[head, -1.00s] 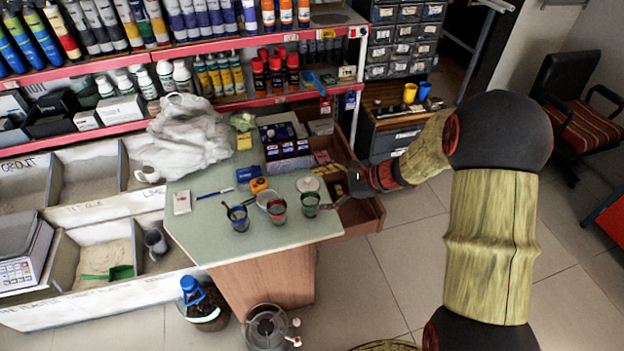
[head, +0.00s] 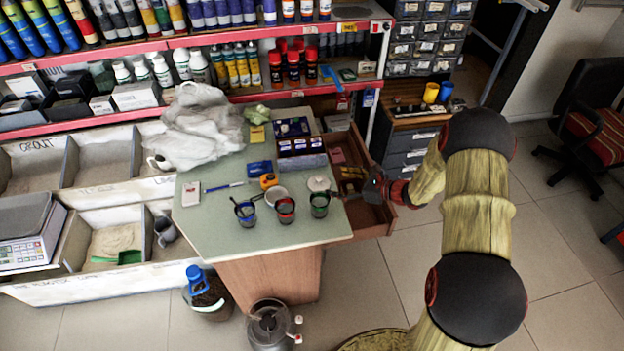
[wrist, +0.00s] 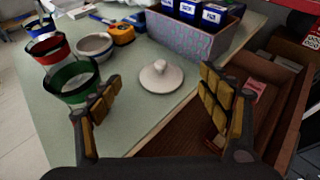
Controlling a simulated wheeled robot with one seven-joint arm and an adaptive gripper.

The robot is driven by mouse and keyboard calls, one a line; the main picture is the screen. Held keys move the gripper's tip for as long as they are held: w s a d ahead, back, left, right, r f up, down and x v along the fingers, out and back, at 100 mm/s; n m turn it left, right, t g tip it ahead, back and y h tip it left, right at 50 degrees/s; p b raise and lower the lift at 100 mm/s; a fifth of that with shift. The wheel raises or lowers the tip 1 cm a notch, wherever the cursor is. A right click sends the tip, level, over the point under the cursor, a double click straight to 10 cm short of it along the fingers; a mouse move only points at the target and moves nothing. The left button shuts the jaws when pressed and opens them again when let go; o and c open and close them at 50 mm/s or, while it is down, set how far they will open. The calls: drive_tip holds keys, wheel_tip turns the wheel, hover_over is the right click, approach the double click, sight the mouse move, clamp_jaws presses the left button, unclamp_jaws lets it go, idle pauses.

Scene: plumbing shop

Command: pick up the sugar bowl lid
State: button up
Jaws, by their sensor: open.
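The sugar bowl lid (wrist: 161,76) is a white disc with a small knob. It lies knob up on the green table top, near the right edge, and also shows in the head view (head: 318,183). My gripper (wrist: 160,100) is open and empty, with its two padded fingers apart. In the wrist view the lid appears beyond the fingertips, between them and apart from both. In the head view my gripper (head: 350,193) is at the table's right edge, just right of the lid. A white bowl (wrist: 95,45) stands left of the lid, possibly the sugar bowl.
A green-banded cup (wrist: 72,82) stands close to my left finger, with red and blue ones beyond. A patterned box (wrist: 192,35) with small blue packs stands behind the lid. An open drawer (wrist: 262,90) is at right. An orange tape measure (wrist: 122,33) lies behind the bowl.

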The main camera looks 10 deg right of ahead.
sight(321, 179)
drive_tip(key=shift+w+a+f, duration=0.25)
drive_tip(key=shift+w+f, duration=0.05)
drive_tip(key=shift+w, duration=0.3)
drive_tip(key=b+x, duration=0.3)
drive_tip(key=x, duration=0.4)
drive_tip(key=shift+s+a+f, duration=0.1)
drive_tip(key=shift+a+f, duration=0.05)
drive_tip(key=shift+a, duration=0.2)
drive_tip(key=shift+c, duration=0.4)
drive_tip(key=c, duration=1.5)
